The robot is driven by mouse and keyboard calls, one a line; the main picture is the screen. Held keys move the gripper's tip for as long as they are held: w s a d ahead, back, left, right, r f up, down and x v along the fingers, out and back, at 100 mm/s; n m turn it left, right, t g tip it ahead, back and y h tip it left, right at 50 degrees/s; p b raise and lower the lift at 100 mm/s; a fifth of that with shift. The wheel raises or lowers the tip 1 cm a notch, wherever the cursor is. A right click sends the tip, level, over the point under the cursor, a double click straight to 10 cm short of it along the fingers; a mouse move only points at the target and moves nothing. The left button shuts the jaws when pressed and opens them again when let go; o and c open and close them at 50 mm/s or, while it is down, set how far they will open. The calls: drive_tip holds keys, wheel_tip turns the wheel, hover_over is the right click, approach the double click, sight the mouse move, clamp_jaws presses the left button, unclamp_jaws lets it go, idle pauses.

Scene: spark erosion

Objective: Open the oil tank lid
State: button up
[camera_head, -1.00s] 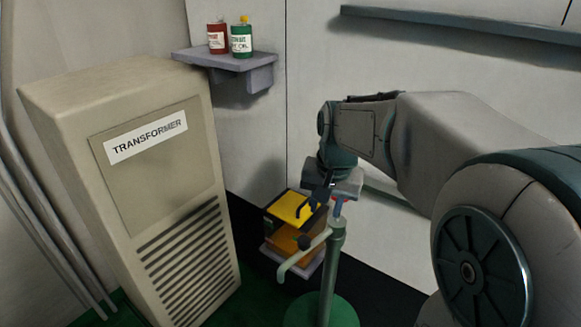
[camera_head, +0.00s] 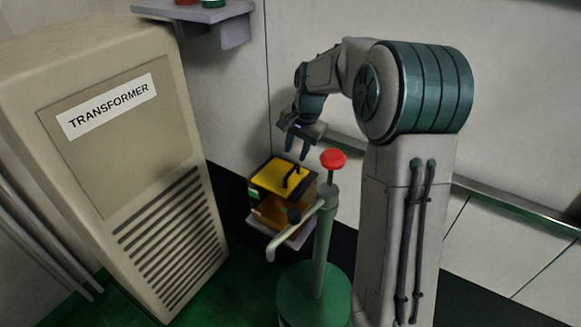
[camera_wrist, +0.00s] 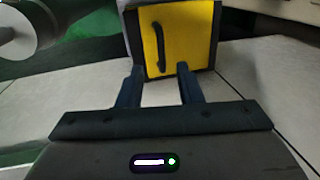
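The oil tank (camera_head: 268,212) is a small box with an orange front, standing on a grey ledge between the transformer and a green post. Its lid (camera_head: 272,175) is yellow with a dark edge and carries a black bar handle (camera_head: 293,178). The lid appears closed. My gripper (camera_head: 296,149) is above the tank, a little behind and to the right of the handle, and apart from it. In the wrist view my gripper (camera_wrist: 160,72) is open and empty, its two dark fingers pointing towards the yellow lid (camera_wrist: 185,42). The handle (camera_wrist: 159,48) shows beyond the fingers.
A green post (camera_head: 322,245) with a red knob (camera_head: 333,159) and a pale bent pipe (camera_head: 292,236) stands close in front of the tank. The beige transformer cabinet (camera_head: 75,165) is at left. A wall shelf (camera_head: 200,12) with bottles is above.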

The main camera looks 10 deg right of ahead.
sight(290, 172)
drive_tip(key=f, duration=0.5)
drive_tip(key=w+a+f, duration=0.1)
drive_tip(key=f, duration=0.1)
drive_tip(key=shift+a+f, duration=0.1)
drive_tip(key=shift+f, duration=0.15)
clamp_jaws()
